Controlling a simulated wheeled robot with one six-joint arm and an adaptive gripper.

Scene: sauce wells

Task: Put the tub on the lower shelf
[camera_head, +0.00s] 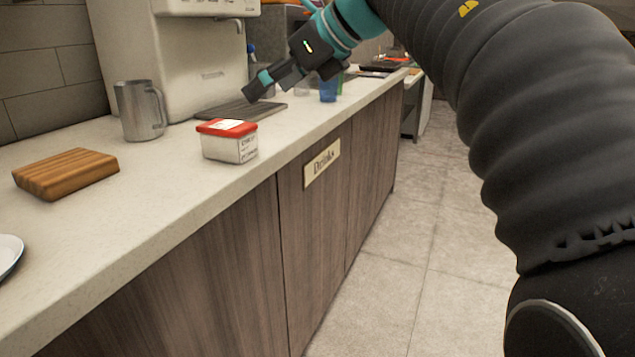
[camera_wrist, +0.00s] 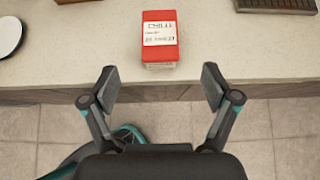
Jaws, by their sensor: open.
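The tub (camera_head: 229,141) is a small clear-white container with a red lid and a white label. It stands upright on the pale counter, close to the front edge. In the wrist view the tub (camera_wrist: 160,37) shows from above, beyond my fingertips and centred between them, with its label facing up. My gripper (camera_wrist: 160,85) is open and empty, apart from the tub. In the head view my gripper (camera_head: 258,88) is above the counter, behind and to the right of the tub. No lower shelf can be made out in either view.
A metal pitcher (camera_head: 140,110), a wooden block (camera_head: 67,173) and a white plate (camera_head: 8,254) stand left of the tub. A dispenser machine (camera_head: 190,60) with a dark drip tray (camera_head: 240,111) is behind. A blue cup (camera_head: 328,90) stands farther along. Cabinet doors labelled Drinks (camera_head: 322,164) front the counter.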

